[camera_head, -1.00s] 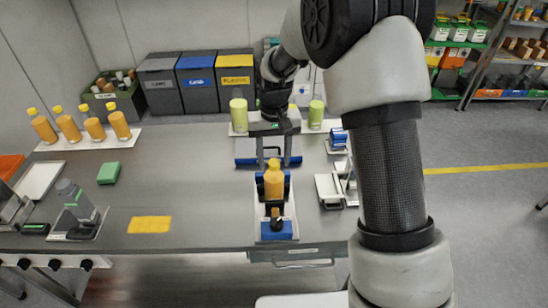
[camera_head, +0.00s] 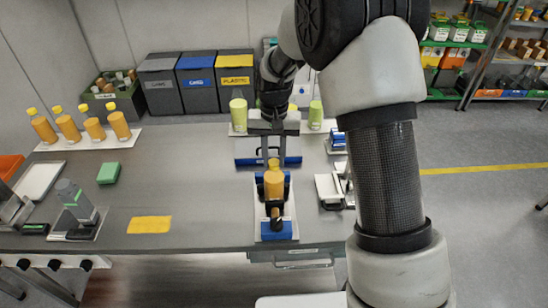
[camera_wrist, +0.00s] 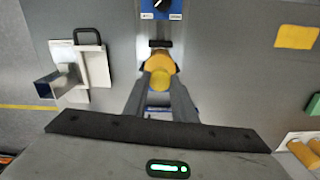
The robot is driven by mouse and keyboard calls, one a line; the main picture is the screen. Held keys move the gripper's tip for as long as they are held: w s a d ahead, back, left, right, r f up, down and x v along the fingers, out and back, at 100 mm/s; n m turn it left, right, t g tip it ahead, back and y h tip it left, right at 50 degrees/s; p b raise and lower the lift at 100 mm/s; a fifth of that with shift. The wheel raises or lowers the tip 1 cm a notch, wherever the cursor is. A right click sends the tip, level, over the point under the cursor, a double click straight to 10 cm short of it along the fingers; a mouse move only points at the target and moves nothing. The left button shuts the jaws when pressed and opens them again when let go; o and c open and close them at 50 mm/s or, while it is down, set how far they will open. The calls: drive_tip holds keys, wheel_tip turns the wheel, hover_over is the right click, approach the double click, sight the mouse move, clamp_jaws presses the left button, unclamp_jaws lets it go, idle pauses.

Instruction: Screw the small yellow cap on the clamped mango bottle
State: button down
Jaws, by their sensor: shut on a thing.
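The neck is mostly hidden.
A blue block with a black knob (camera_head: 276,229) is at the front of the fixture. A white stand (camera_head: 329,189) is to the right. Capped orange bottles (camera_head: 95,128) stand on a tray at the left. A yellow cloth (camera_head: 149,225) and green sponge (camera_head: 108,173) lie left, with clear bench around them.

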drive_tip(key=m, duration=0.5)
drive_tip(key=m+p, duration=0.1)
drive_tip(key=m, duration=0.2)
drive_tip(key=m+p, duration=0.1)
drive_tip(key=m, duration=0.3)
drive_tip(key=shift+m, duration=0.4)
drive_tip(key=c, duration=1.4)
unclamp_jaws()
drive_tip(key=shift+r+p, duration=1)
drive_tip(key=shift+r, duration=2.45)
drive_tip(key=shift+r, duration=0.1)
